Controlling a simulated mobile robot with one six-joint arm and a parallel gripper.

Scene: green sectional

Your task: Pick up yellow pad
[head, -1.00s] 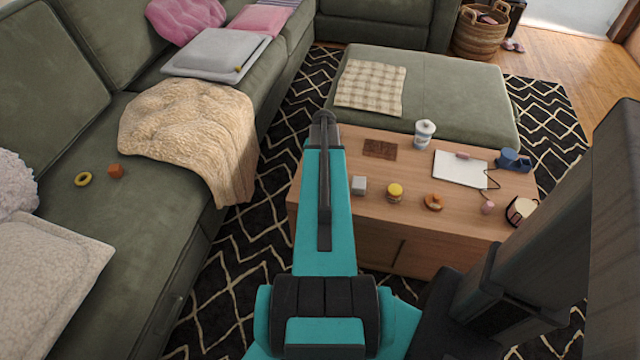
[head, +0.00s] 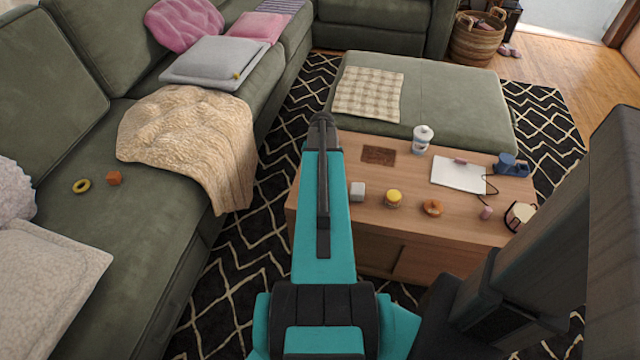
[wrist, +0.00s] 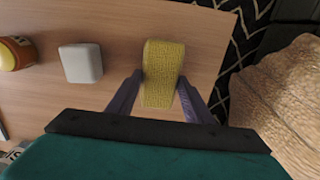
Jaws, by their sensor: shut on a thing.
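The yellow pad (wrist: 163,62) is a textured yellow block, seen in the wrist view between the two fingers of my gripper (wrist: 159,84). The fingers are shut on its sides, and its far end sticks out past the fingertips. The wooden table (wrist: 120,20) is below it. I cannot tell whether the pad touches the tabletop or is just above it. In the head view my arm hides the pad and the fingers.
A white block (wrist: 81,63) and a yellow-lidded jar (wrist: 16,53) stand left of the pad in the wrist view. A beige blanket (head: 190,140) hangs off the green sofa (head: 90,260).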

